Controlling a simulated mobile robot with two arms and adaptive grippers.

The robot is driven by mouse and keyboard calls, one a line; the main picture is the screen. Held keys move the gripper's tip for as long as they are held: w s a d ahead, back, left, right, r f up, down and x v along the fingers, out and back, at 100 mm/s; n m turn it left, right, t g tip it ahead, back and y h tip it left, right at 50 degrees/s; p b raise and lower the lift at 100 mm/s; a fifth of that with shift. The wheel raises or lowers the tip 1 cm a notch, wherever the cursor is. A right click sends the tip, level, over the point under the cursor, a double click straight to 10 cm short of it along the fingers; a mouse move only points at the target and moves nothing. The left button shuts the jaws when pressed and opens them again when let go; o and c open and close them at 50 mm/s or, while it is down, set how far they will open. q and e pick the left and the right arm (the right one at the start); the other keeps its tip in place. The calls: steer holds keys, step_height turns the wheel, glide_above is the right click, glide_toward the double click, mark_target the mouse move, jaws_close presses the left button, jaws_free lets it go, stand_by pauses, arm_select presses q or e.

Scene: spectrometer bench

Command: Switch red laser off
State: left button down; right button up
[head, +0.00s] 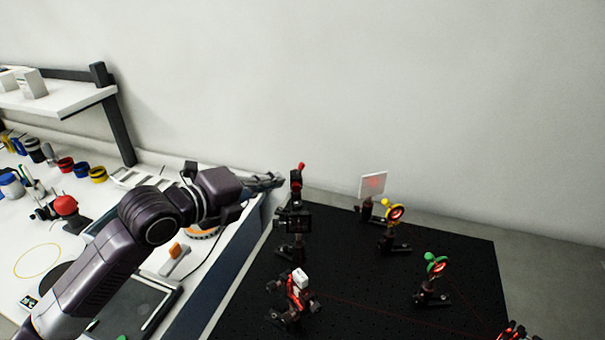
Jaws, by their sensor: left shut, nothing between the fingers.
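My left arm comes in from the left, and its gripper (266,181) is shut and empty. Its fingertips point right, a little left of a black post-mounted device (293,218) with a red tip on top; I cannot tell whether they touch it. I cannot tell for certain which unit is the red laser. A faint red beam crosses the black breadboard (385,285) toward the lower right. A red glow shows on the white card (373,184), so red light is on. My right gripper is out of view.
A yellow-topped mount (394,212) and a green-topped mount (434,264) stand on the board, both with red-lit rings. A red-and-white mount (297,287) stands near the front left. The white bench at left holds a red-topped item (65,205) and several coloured rolls.

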arm_select(q)
steer(key=p+x, duration=0.3)
steer(key=x, duration=0.5)
steer(key=shift+w+d, duration=0.3)
steer(key=shift+w+d+f, duration=0.3)
steer(key=shift+w+d, duration=0.05)
steer(key=shift+w, duration=0.1)
